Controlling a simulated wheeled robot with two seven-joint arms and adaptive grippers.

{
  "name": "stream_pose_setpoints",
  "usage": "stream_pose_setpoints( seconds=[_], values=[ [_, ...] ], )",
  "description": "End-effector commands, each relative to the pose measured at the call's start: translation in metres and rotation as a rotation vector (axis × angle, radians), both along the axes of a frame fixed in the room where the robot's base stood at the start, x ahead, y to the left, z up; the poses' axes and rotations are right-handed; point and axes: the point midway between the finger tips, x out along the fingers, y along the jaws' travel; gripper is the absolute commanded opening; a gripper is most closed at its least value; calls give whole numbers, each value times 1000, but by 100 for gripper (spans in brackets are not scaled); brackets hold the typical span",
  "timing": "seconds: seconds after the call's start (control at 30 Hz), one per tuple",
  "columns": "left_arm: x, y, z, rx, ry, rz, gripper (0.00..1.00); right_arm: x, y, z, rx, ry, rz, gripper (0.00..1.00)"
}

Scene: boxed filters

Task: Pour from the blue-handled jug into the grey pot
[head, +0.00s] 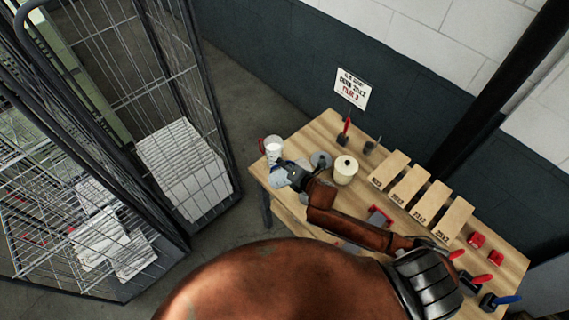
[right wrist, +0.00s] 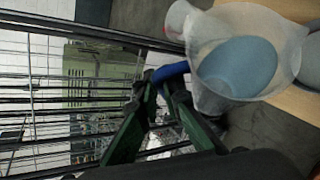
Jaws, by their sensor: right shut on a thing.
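My right gripper (head: 289,174) is over the left end of the wooden table. In the right wrist view, my right gripper (right wrist: 160,85) is shut on the blue handle of a translucent jug (right wrist: 212,80), which has a grey-blue round area inside. In the head view the jug (head: 274,180) is partly hidden by the gripper and seems tilted; I cannot tell whether anything is flowing. A grey round thing, probably the grey pot (head: 320,159), stands just right of the gripper, partly hidden by my arm. My left gripper is not in view.
A pale jug with a red handle (head: 273,147) stands at the table's left corner. A cream lidded pot (head: 345,171) is beside my arm. Labelled wooden blocks (head: 408,185) and red-handled and blue-handled tools lie right. Wire cages (head: 185,150) stand left of the table (head: 322,126).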

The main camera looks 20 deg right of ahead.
Motion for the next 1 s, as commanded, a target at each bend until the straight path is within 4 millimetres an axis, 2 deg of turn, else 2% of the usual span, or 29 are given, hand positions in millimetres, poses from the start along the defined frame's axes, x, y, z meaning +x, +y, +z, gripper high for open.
stream_pose_setpoints(
  seconds=[0.37, 0.7, 1.0],
  values=[
    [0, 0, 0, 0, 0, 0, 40, 1, 2, 3, -14, 2, 3, 0],
    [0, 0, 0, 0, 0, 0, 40, 4, 9, 3, -158, 60, 3, 0],
    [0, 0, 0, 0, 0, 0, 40, 4, 10, 2, -189, 75, 0, 0]
  ],
)
